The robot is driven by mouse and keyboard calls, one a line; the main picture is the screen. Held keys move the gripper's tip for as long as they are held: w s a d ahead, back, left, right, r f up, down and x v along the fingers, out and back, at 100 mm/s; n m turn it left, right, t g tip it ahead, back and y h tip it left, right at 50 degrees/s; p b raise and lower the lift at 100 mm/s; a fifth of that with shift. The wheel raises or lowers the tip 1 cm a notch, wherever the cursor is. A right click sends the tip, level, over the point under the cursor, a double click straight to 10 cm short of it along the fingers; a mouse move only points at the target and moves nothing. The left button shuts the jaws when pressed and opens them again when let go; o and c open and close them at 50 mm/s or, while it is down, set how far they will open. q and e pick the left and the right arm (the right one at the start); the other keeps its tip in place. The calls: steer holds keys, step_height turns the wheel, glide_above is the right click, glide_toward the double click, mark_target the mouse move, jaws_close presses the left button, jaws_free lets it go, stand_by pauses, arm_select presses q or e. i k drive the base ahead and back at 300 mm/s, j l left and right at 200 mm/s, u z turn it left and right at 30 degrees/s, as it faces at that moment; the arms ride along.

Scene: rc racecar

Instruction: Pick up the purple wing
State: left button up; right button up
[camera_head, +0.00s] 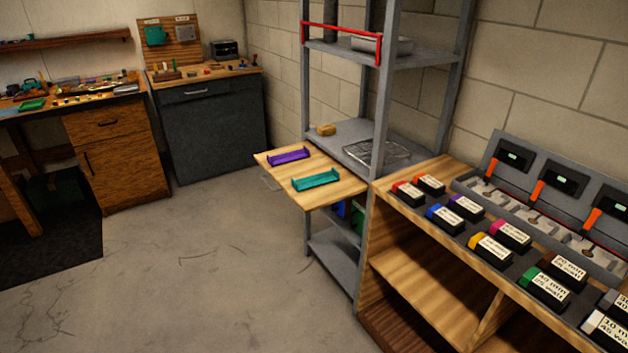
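The purple wing (289,156) lies on a light wooden board (340,189) that juts out from the grey metal shelf. It is a long flat piece with raised ends. A teal wing (316,180) of similar shape lies on the same board, nearer and slightly to the right, apart from the purple one. Neither of my grippers shows in the head view, and nothing touches the purple wing.
The grey shelf unit (384,100) stands behind the board, with a red bar (341,30) higher up. A wooden bench (412,262) with several coloured labelled boxes is at right. Workbenches (118,150) stand at left. The concrete floor (200,270) in front is clear.

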mark_target(288, 156)
steer(key=z, duration=0.25)
steer(key=i+j+z, duration=0.15)
steer(key=j+z, duration=0.2)
steer(key=i+j+z, duration=0.15)
steer(key=z, duration=0.25)
steer(key=j+z, duration=0.7)
steer(key=i+j, duration=0.05)
steer(key=j, duration=0.05)
